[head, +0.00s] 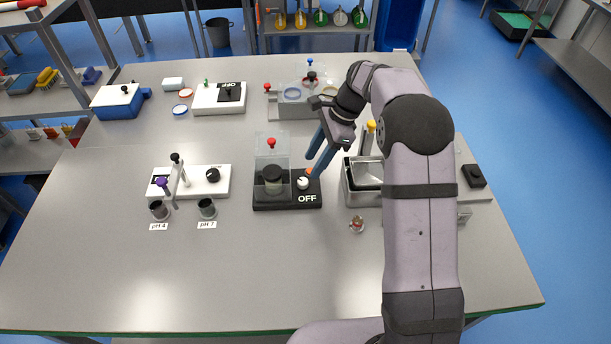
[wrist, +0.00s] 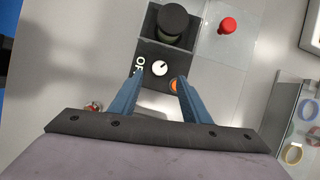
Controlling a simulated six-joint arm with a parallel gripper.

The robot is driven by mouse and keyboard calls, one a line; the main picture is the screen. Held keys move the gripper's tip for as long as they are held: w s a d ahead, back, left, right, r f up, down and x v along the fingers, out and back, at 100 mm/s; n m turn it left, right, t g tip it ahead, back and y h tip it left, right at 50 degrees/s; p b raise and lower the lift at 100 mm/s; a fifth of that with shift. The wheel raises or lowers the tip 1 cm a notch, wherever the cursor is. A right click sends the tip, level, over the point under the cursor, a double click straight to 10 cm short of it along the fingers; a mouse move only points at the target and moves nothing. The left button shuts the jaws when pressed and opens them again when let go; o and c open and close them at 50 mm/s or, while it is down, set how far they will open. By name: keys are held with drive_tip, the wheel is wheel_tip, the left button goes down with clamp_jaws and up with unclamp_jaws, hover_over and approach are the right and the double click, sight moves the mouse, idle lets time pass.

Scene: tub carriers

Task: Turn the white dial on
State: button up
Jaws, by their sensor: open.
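The white dial (head: 303,183) sits on the front right of a black base (head: 264,203) with the word OFF printed beside it. In the wrist view the dial (wrist: 160,68) is round and white with a dark pointer mark, and stands just beyond the gap between the fingertips. My gripper (head: 309,166) has blue fingers, points down at the dial and is open and empty. The fingers also show in the wrist view (wrist: 160,77), one either side of the dial's line. An orange spot (wrist: 175,85) beside the right fingertip is partly hidden.
A black-lidded jar (head: 272,187) stands on the base left of the dial, with a clear guard and red knob (head: 271,143) behind. A metal tub (head: 364,195) stands to the right. A small item (head: 357,223) lies in front. The table's front is mostly clear.

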sight(303, 181)
drive_tip(key=shift+p+x, duration=1.2)
drive_tip(key=shift+x, duration=2.3)
drive_tip(key=c, duration=1)
